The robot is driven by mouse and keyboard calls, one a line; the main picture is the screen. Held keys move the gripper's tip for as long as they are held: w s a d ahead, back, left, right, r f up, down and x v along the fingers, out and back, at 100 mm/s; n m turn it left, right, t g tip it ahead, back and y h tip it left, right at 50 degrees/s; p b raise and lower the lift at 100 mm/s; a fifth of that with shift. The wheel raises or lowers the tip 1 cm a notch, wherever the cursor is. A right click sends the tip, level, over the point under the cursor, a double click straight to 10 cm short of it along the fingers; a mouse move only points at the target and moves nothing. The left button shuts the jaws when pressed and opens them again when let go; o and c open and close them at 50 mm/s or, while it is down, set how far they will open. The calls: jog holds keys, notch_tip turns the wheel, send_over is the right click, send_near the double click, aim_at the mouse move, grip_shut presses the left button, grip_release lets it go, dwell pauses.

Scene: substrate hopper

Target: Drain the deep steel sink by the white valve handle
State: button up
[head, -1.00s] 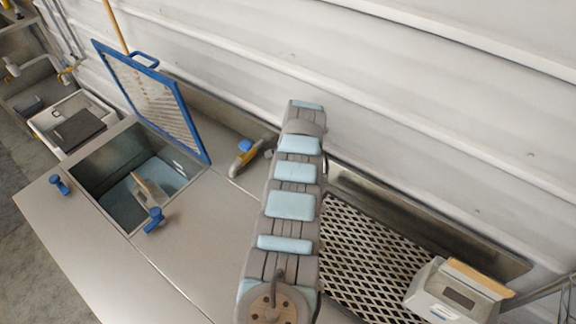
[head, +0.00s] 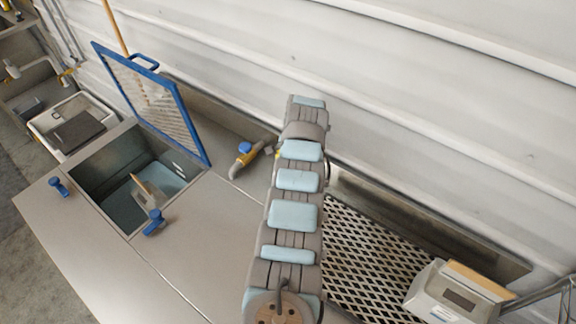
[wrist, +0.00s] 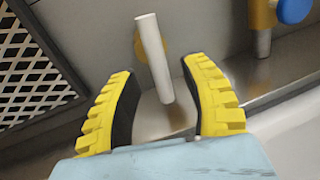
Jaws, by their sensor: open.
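The deep steel sink (head: 113,157) is at the left in the head view, with water and a tan-and-grey piece in it. The white valve handle (wrist: 152,50) is an upright white bar in the wrist view, with a yellow part behind it. My gripper (wrist: 158,72) is open, its yellow-backed fingers on either side of the handle's lower part. I see a gap on each side and no clear contact. In the head view my arm hides the gripper, and I cannot make out the white handle.
A yellow tap with a blue knob (head: 245,149) stands behind the counter; a similar blue knob (wrist: 294,9) shows in the wrist view. A blue-framed screen (head: 150,95) stands behind the sink. A black grate (head: 365,250) and grey scale-like box (head: 455,293) are at right.

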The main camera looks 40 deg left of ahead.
notch_tip(320, 180, up, 9)
jog(key=d, duration=0.2)
dwell(0.3)
dwell(0.4)
